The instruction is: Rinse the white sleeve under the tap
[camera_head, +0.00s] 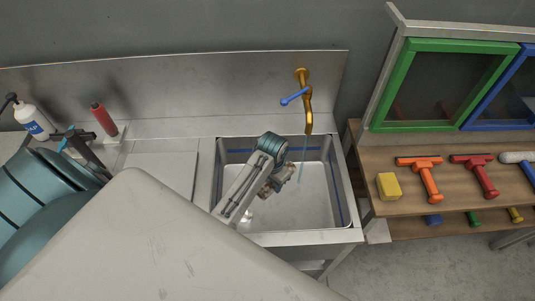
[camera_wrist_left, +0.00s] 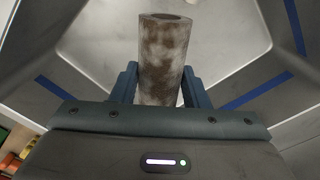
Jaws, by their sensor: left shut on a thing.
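The white sleeve (camera_wrist_left: 163,60) is an upright tube with brown dirt blotches over its side, seen in the left wrist view. My left gripper (camera_wrist_left: 160,88) is shut on it, with a dark blue finger on each side. In the head view my left gripper (camera_head: 277,184) is low inside the sink, left of the water; the sleeve is mostly hidden there by my wrist. The brass tap (camera_head: 308,115) has a blue lever (camera_head: 293,97) pointing left. A thin blue water stream (camera_head: 301,165) falls from its spout. I cannot tell whether water touches the sleeve.
The steel sink (camera_head: 330,222) has walls close around my gripper. A bottle (camera_head: 32,121) and red cylinder (camera_head: 104,119) stand left. On the right, a wooden shelf (camera_head: 387,209) holds a yellow sponge (camera_head: 389,186) and several coloured tools, below green and blue framed doors.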

